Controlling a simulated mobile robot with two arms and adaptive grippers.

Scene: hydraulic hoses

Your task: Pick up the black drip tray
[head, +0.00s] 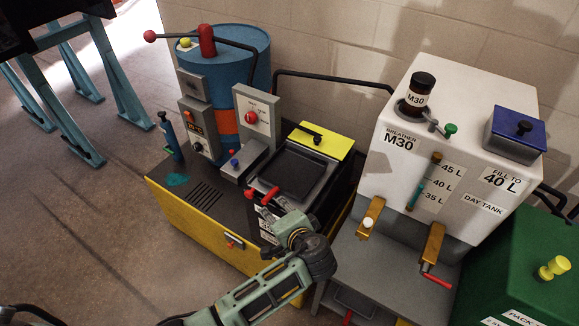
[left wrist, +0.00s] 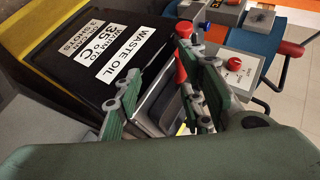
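A black, shallow, square tray (head: 291,171) sits on top of the yellow and dark grey unit in the head view. A grey rim surrounds it. My left gripper (head: 268,203) is at the tray's near left edge, close to red-tipped parts. In the left wrist view the left gripper's fingers (left wrist: 160,95) are apart, with the metal rim (left wrist: 151,106) showing between them. A red knob (left wrist: 181,66) is beside the right finger. I cannot tell whether the fingers touch anything. My right gripper is not in view.
A yellow plate (head: 326,139) with a black handle lies behind the tray. A white day tank (head: 468,125) stands to the right, a blue drum (head: 240,60) behind left. The black WASTE OIL front (left wrist: 82,58) is close to the gripper. Open floor (head: 90,220) is at left.

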